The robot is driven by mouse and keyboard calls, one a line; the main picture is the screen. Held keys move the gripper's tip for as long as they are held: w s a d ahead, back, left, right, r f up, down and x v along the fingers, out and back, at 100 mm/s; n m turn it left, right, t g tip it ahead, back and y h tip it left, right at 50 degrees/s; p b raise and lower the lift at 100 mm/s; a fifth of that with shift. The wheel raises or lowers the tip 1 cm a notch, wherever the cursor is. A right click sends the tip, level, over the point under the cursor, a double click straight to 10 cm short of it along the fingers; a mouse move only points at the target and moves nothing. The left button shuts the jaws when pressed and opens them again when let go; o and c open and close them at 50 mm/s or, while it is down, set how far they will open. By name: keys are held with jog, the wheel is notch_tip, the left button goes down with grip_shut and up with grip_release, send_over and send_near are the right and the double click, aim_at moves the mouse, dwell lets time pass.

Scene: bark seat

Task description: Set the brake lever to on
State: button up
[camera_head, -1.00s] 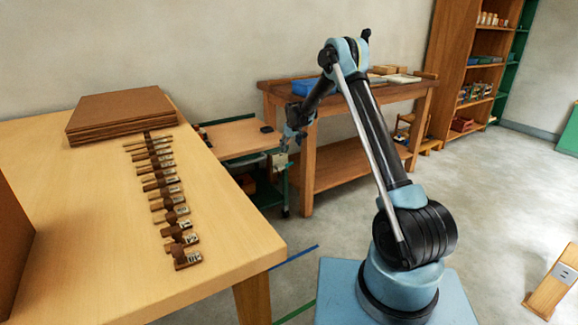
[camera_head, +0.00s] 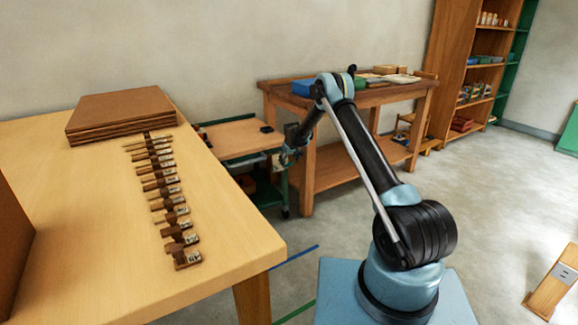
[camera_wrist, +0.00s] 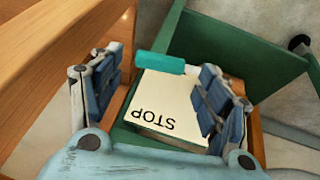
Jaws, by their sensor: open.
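A teal bar (camera_wrist: 160,62), which looks like the brake lever's handle, lies across the top of a white plate (camera_wrist: 168,100) on a green cart. The plate reads STOP, upside down in the wrist view. My gripper (camera_wrist: 158,92) is open, with one finger left and one right of the plate in the picture. The bar shows in the gap between the fingers, apart from both as far as I can tell. In the head view my gripper (camera_head: 289,156) is at the cart's (camera_head: 240,137) right end; the lever is too small to make out there.
A wooden workbench (camera_head: 350,92) stands just right of the cart, and its wood (camera_wrist: 60,60) fills the wrist view's left side. Open floor (camera_head: 480,210) lies to the right.

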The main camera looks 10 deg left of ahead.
jog(key=shift+x, duration=1.3)
jog(key=shift+c, duration=0.2)
jog(key=c, duration=1.4)
jog(key=shift+d, duration=0.1)
jog(key=shift+c, duration=0.4)
jog(key=shift+d+r, duration=0.1)
